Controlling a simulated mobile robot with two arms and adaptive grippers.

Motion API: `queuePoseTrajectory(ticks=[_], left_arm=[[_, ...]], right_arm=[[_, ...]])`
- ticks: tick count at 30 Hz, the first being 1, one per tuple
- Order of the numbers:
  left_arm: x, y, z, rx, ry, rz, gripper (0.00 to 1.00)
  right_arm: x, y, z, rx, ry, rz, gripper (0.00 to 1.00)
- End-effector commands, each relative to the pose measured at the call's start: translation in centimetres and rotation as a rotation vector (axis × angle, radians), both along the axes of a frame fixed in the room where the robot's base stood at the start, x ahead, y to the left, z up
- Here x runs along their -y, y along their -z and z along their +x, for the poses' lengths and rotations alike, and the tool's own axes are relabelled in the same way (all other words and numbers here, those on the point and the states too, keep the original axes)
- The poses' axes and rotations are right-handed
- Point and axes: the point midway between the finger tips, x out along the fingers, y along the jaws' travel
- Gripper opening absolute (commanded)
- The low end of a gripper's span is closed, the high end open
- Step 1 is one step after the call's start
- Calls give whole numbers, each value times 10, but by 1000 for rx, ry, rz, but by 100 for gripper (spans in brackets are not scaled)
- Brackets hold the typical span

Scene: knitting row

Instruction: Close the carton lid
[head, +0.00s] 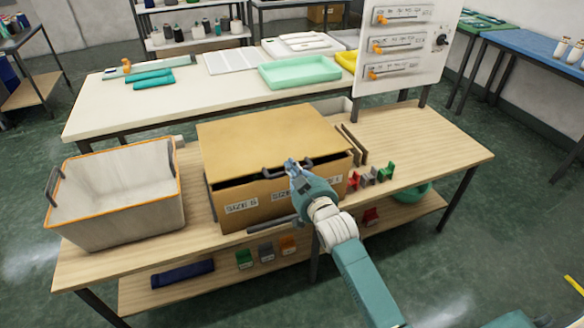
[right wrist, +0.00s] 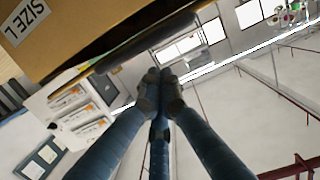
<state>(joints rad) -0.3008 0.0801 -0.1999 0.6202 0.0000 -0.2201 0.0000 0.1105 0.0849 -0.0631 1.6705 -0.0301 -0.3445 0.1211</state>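The brown carton (head: 270,205) stands in the middle of the wooden table, with size labels on its front. Its yellow-brown lid (head: 262,135) lies over the top and is tilted slightly, with a dark gap along the front edge. A dark handle (head: 268,173) sits at the lid's front edge. My right gripper (head: 293,164) is at this handle and hides its middle. In the right wrist view its fingertips (right wrist: 162,84) are together below the dark lid edge, with nothing clear between them. My left gripper is not in view.
A grey bin with an orange rim (head: 120,230) stands left of the carton. Small red, grey and green pieces (head: 370,177) lie to the right, beside dark slats (head: 355,145). A white panel (head: 405,50) rises behind. The table's right end is clear.

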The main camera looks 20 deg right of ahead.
Motion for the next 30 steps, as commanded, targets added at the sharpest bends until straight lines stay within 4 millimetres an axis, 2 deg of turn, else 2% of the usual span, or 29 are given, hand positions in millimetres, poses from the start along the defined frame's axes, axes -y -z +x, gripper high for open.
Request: queuePoseTrajectory(ticks=[6,17,20,25,27,30], left_arm=[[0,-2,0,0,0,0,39],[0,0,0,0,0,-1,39],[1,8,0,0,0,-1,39],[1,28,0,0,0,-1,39],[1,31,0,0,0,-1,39],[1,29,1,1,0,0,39]], right_arm=[[0,11,2,4,0,1,0],[0,15,1,4,0,1,0],[0,27,0,2,0,1,0],[0,60,-3,3,0,1,0],[0,66,-4,3,0,1,0],[0,66,-5,2,0,1,0]])
